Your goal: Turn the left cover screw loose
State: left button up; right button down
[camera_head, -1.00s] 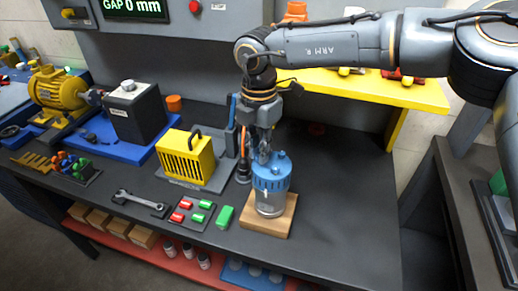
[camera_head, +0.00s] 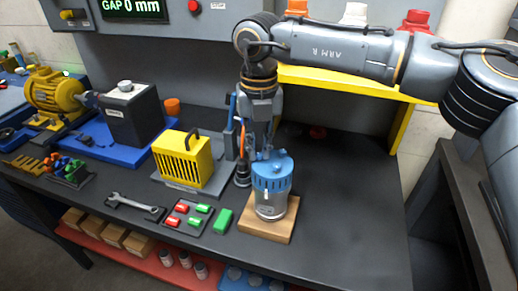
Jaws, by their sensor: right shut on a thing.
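A motor can with a blue cover (camera_head: 273,176) and a grey metal body (camera_head: 270,206) stands upright on a wooden block (camera_head: 257,228). My right gripper (camera_head: 261,153) points down at the left part of the cover top. It is shut on the left cover screw, which its fingers mostly hide. A small blue knob-like screw (camera_head: 282,153) shows on the right of the cover top, clear of the fingers. My left gripper is not in view.
A yellow slotted box (camera_head: 183,162) with a black handle stands left of the can. A wrench (camera_head: 136,206), a tray of red and green blocks (camera_head: 188,215) and a green block (camera_head: 222,221) lie in front. The bench top (camera_head: 345,200) to the right is clear.

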jog(key=n, duration=0.3)
jog(key=shift+f+n, duration=0.15)
jog(key=shift+n, duration=0.25)
jog(key=n, duration=0.3)
jog(key=shift+n+b, duration=0.3)
jog(key=shift+b, duration=0.05)
jog(key=n, duration=0.3)
jog(key=shift+s+n, duration=0.1)
jog(key=shift+n, duration=0.3)
jog(key=n, duration=0.3)
jog(key=shift+n, duration=0.3)
jog(key=n, duration=0.3)
jog(key=shift+f+n+p, duration=0.1)
jog(key=shift+n+p, duration=0.2)
jog(key=n, duration=0.3)
jog(key=shift+s+n, duration=0.1)
jog(key=shift+n, duration=0.2)
jog(key=n, duration=0.6)
jog(key=shift+p, duration=0.35)
